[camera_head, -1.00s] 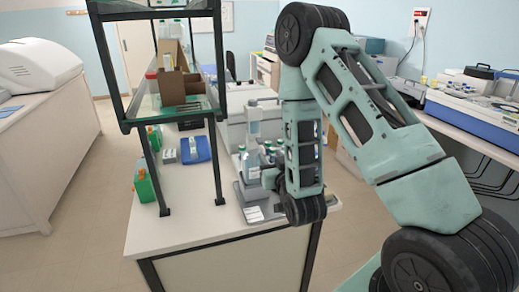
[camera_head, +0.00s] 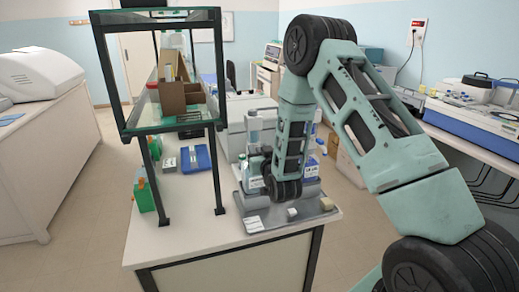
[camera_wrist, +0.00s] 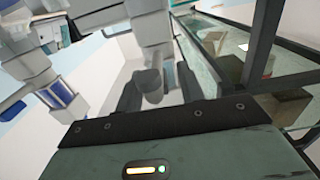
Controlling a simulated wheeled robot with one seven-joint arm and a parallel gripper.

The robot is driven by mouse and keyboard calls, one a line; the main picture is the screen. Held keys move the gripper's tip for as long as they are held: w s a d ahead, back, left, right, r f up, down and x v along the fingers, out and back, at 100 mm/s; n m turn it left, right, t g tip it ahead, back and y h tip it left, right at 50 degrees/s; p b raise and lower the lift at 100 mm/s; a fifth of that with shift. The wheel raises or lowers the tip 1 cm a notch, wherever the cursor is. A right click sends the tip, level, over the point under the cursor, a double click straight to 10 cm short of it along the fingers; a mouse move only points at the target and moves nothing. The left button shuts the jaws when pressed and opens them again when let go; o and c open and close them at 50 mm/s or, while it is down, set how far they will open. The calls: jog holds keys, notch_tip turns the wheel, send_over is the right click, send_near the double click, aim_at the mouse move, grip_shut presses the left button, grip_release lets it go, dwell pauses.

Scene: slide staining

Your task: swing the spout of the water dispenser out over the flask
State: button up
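In the wrist view, my gripper (camera_wrist: 158,92) shows as two dark fingers standing apart. A grey rounded piece (camera_wrist: 150,84) lies between or just beyond them; I cannot tell whether they touch it. A pale upright body (camera_wrist: 150,22), perhaps part of the water dispenser, is above it. In the head view, a clear bottle-like vessel (camera_head: 253,122) stands at the back of the grey tray, behind my wrist; it may belong to the dispenser. My gripper's fingers are mostly hidden there by my own arm. I cannot make out the spout or the flask for certain.
The grey tray (camera_head: 312,211) holds labelled bottles (camera_head: 311,167) and small pale blocks. A glass shelf with a black frame (camera_head: 219,160) stands close at the left, carrying a cardboard box (camera_head: 180,98). A blue tray (camera_head: 196,158) lies beneath it. The bench's front left is bare.

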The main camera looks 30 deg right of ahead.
grip_shut()
jog(key=shift+d+f+b, duration=0.1)
jog(key=shift+d+b, duration=0.05)
jog(key=shift+b, duration=0.15)
jog(key=shift+w+d+n+g+y+b, duration=0.2)
jog(key=shift+d+n+g+y+b, duration=0.25)
jog(key=shift+d+n+y+b, duration=1.5)
jog(key=shift+w+d+n+g+y+b, duration=0.15)
jog(key=shift+n+g+y+b, duration=0.35)
jog(key=shift+n+y+b, duration=1.8)
jog(key=shift+w+d+n+g+y+b, duration=0.15)
jog(key=shift+d+n+g+y, duration=0.6)
jog(key=shift+y, duration=2.8)
jog(key=shift+d+n, duration=0.2)
jog(key=shift+n, duration=0.1)
